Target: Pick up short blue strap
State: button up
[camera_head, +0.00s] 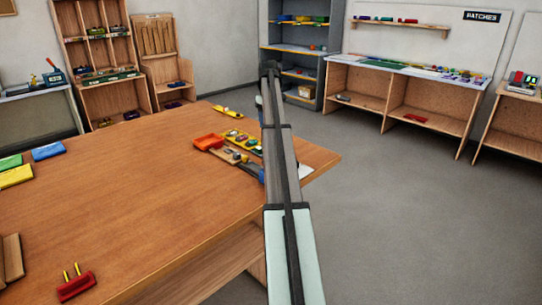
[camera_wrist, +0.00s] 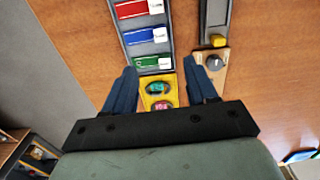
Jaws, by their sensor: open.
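A grey tray (camera_wrist: 122,25) in the wrist view holds a red piece (camera_wrist: 131,9), a blue piece (camera_wrist: 146,35) and a green piece (camera_wrist: 152,62), each with a white label. The blue piece may be the short blue strap; I cannot tell for sure. My gripper (camera_wrist: 160,66) is open and empty, its dark blue fingers spread on either side of the tray's near end. The blue piece lies beyond the fingertips. In the head view my arm hides part of this area. A flat blue piece (camera_head: 48,150) also lies at the left of the table.
A yellow panel (camera_wrist: 148,103) with green and pink round parts lies between the fingers. A board with a dark knob (camera_wrist: 214,62) is close to the right finger. An orange-red tray (camera_head: 208,142) stands near the table's far right. The middle of the wooden table (camera_head: 130,200) is clear.

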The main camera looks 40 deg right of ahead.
notch_tip(320, 180, down, 14)
jog(key=shift+r, duration=0.1)
grip_shut()
dwell(1.1)
